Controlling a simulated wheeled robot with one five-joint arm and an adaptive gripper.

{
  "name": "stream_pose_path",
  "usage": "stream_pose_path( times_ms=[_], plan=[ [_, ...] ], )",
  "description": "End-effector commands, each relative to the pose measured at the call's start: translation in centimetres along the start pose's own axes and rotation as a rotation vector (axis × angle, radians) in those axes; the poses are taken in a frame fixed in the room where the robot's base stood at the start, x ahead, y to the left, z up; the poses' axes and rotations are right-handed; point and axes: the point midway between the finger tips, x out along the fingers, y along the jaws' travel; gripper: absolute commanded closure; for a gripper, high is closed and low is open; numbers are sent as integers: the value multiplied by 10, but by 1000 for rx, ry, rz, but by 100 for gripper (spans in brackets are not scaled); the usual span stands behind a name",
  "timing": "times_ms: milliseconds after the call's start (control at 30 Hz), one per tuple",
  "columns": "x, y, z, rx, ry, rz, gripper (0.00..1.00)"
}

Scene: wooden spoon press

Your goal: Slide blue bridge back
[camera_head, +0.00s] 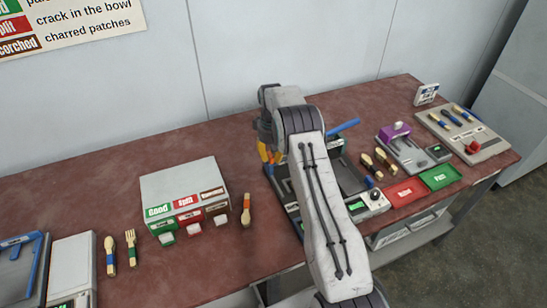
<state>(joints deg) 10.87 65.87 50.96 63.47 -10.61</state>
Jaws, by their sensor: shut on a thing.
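A blue bar (343,127), which looks like the blue bridge, shows to the right of my arm at the back of the grey press station (374,200). It slants up to the right, and its left part is hidden behind my arm. My gripper (268,156), with orange-yellow fingers, is low at the station's back left side. It is shut on what appears to be the bridge's left side; the contact itself is too small and covered to see clearly. My arm hides the middle of the station.
A sorting box (184,187) labelled Good, Split and Scorched stands left, with a wooden spoon (246,210) beside it. Another station with a blue frame (40,262) is far left. Red (405,192) and green (440,176) trays and a purple-topped device (394,131) are right.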

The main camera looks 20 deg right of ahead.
Motion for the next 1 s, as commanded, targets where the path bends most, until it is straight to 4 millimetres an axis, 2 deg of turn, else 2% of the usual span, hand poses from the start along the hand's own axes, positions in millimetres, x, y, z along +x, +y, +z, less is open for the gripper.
stream_pose_path(
  times_ms=[367,400,667,1000],
  plan=[
    [0,0,-5,-1,13,2,100],
    [-1,0,-5,-1,13,2,73],
    [0,0,-4,0,9,2,50],
    [0,2,-2,3,6,1,50]
  ],
)
